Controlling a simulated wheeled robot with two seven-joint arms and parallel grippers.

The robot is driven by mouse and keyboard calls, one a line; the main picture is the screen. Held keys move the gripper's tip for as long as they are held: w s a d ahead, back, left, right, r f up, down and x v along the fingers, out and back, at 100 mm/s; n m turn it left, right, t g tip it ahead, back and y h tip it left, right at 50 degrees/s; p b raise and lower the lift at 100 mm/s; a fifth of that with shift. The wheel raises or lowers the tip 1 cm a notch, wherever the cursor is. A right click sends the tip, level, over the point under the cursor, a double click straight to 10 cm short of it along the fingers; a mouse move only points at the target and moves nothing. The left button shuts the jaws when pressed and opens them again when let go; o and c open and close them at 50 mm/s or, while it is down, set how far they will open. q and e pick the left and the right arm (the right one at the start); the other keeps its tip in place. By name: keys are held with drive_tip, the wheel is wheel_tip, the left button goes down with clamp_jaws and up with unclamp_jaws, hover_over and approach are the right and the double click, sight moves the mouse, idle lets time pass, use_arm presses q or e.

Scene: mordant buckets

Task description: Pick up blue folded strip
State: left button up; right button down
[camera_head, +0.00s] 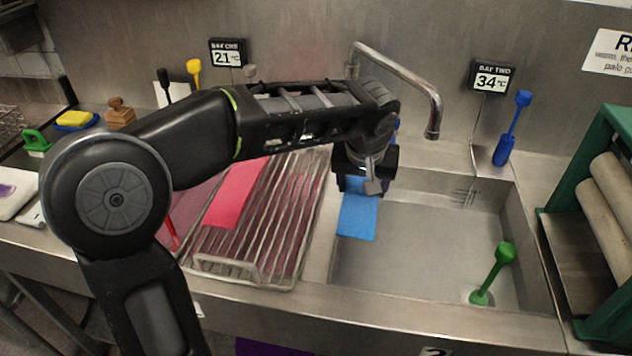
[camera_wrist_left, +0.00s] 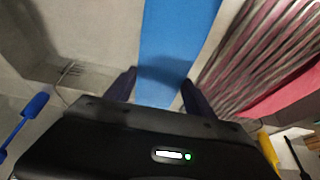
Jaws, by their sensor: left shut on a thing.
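The blue folded strip (camera_head: 358,215) hangs below my left gripper (camera_head: 366,184) in the head view, at the left edge of the sink basin near the rack. In the left wrist view the strip (camera_wrist_left: 176,45) runs up between the two fingers of my left gripper (camera_wrist_left: 160,88). The gripper is shut on the strip. The strip's upper end is hidden by the gripper. I cannot tell how far the strip is from the surface below. My right gripper is not in view.
A wire rack (camera_head: 290,215) with a red strip (camera_head: 234,193) lies left of the sink (camera_head: 425,240). A green plunger-like tool (camera_head: 493,274) stands in the basin. A curved faucet (camera_head: 410,75) reaches over it. A green-framed roller machine (camera_head: 600,210) stands at the right.

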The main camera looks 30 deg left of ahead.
use_arm(q)
drive_tip(key=w+d+p, duration=0.1)
drive_tip(key=w+d, duration=0.1)
drive_tip(key=d, duration=0.6)
drive_tip(key=w+d+p, duration=0.1)
drive_tip(key=w+d, duration=0.2)
drive_tip(key=d, duration=0.5)
drive_tip(key=shift+w, duration=0.3)
drive_tip(key=shift+d+f, duration=0.1)
drive_tip(key=shift+f, duration=0.05)
drive_tip(key=f+b, duration=0.8)
drive_tip(key=f, duration=0.1)
drive_tip(key=s+f+b, duration=0.1)
drive_tip(key=f+b, duration=0.4)
drive_tip(key=shift+w+a, duration=0.2)
drive_tip(key=shift+a, duration=0.1)
drive_tip(key=shift+d, duration=0.1)
idle(0.5)
drive_tip(key=shift+s+d, duration=0.4)
drive_tip(key=shift+d, duration=0.25)
